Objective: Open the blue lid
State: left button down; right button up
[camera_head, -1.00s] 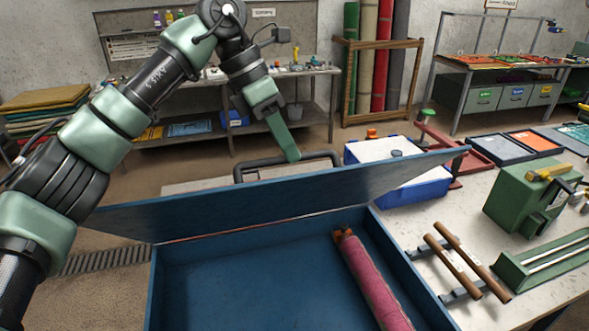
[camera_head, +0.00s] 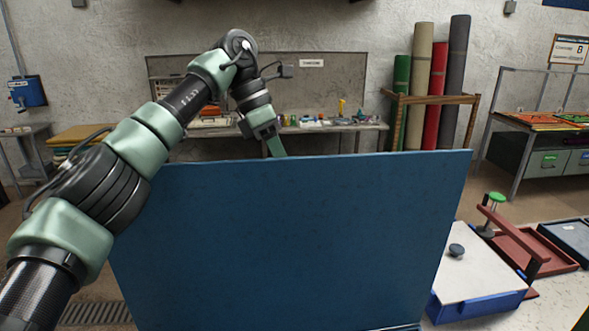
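The blue lid (camera_head: 300,240) stands raised, close to upright, and fills the middle of the head view with its inner face towards me. My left gripper (camera_head: 277,150) is at the lid's top edge, on its far side. Its fingertips and the lid's handle are hidden behind the lid, so I cannot tell whether it is open or shut. The box under the lid is almost wholly below the frame, with only a sliver at the bottom. My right gripper is not in view.
A white-topped blue box (camera_head: 478,265) with a dark knob stands right of the lid. Beyond it is a red frame tool (camera_head: 520,245) with a green knob. A workbench (camera_head: 335,128) and a rack of rolled rugs (camera_head: 430,100) stand behind.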

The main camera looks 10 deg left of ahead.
pick_arm(q)
jog(key=shift+f, duration=0.3)
jog(key=c, duration=1.5)
grip_release()
jog(key=shift+o, duration=0.5)
jog(key=shift+w, duration=0.15)
jog(key=shift+w+d, duration=0.15)
jog(key=shift+w, duration=0.05)
jog(key=shift+s+r, duration=0.15)
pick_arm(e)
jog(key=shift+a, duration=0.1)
pick_arm(q)
jog(key=shift+s, duration=0.1)
